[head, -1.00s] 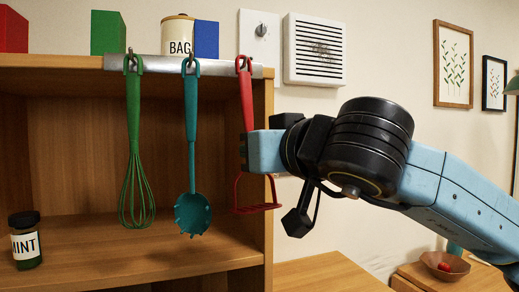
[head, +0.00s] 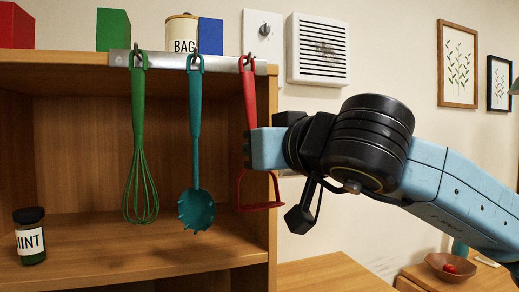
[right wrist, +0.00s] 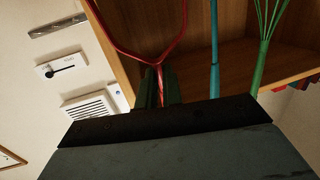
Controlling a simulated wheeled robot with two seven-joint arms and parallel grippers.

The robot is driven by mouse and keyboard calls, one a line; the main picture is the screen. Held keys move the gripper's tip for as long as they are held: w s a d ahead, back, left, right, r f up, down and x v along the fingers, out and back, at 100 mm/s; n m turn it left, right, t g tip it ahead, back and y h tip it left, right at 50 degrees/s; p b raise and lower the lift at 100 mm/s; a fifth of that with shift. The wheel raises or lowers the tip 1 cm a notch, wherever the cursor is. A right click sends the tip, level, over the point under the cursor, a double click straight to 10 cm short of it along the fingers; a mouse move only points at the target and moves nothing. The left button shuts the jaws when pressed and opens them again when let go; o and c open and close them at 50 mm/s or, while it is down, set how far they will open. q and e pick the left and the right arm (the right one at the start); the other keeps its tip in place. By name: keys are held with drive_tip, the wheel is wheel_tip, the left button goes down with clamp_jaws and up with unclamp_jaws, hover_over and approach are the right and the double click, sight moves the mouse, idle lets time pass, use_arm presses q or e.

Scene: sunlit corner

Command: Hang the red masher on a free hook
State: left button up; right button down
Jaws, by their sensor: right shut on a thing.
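The red masher (head: 249,95) hangs upright at the right end of the metal rail (head: 228,66), its looped top against the rail. A hook shows at the loop, but I cannot tell whether it passes through. My right gripper (head: 249,149) is shut on the masher's lower handle, and the arm comes in from the right. In the right wrist view the red masher (right wrist: 159,65) runs up from between the fingers (right wrist: 158,88). A green whisk (head: 138,110) hangs on the left hook and a teal spoon (head: 195,120) on the middle one. My left gripper is not in view.
The wooden shelf (head: 150,258) holds a MINT jar (head: 30,240) at the left. A BAG canister (head: 182,33), a blue block (head: 210,37), a green block (head: 112,30) and a red block (head: 15,27) stand on top. A white vent (head: 318,50) is on the wall.

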drive_tip(key=c, duration=1.5)
unclamp_jaws()
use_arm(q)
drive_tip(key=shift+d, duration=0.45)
